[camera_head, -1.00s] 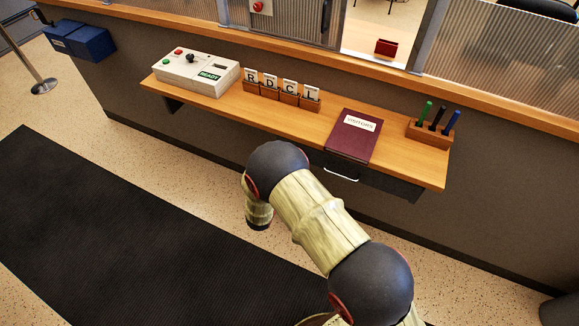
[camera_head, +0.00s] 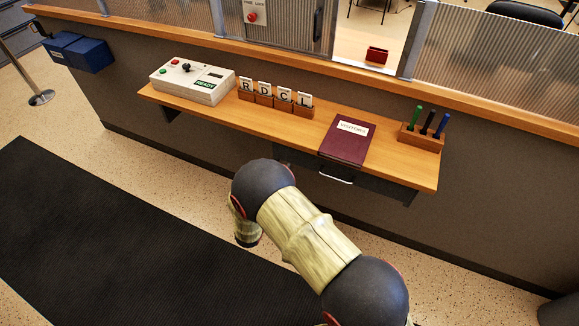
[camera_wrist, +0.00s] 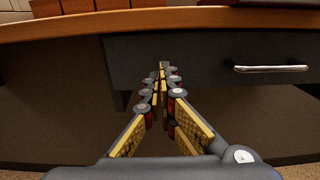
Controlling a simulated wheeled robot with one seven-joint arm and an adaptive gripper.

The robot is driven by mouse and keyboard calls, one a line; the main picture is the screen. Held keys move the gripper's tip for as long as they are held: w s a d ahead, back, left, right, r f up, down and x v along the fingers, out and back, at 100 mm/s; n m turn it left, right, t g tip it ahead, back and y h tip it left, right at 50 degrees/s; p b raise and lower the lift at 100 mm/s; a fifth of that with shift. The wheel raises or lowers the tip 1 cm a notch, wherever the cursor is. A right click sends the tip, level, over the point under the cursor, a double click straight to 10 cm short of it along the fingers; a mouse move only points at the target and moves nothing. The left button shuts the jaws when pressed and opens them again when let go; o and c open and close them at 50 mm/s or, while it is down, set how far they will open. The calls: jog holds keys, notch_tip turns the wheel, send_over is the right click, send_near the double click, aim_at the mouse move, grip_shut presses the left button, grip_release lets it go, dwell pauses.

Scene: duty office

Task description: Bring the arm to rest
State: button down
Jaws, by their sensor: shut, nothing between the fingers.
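My arm shows in the head view, bent in front of the wooden shelf (camera_head: 230,114), with its forward end low over the floor. The gripper itself is hidden there. In the wrist view my gripper (camera_wrist: 162,72) is shut and empty, its fingers together and pointing at the dark drawer (camera_wrist: 200,62) under the shelf edge (camera_wrist: 130,22). The drawer has a metal handle (camera_wrist: 268,68) right of the fingers. I cannot tell the exact gap between fingertips and drawer front.
On the shelf are a control box (camera_head: 192,81), letter tiles in wooden holders (camera_head: 275,97), a maroon visitors book (camera_head: 346,141) and a pen holder (camera_head: 421,138). A blue box (camera_head: 78,52) hangs at left. A black mat (camera_head: 110,235) covers open floor.

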jog(key=p+v, duration=0.1)
jog(key=v, duration=0.7)
jog(key=shift+s+a+p, duration=0.2)
jog(key=shift+s+p, duration=0.1)
jog(key=shift+s, duration=0.05)
jog(key=shift+f, duration=0.15)
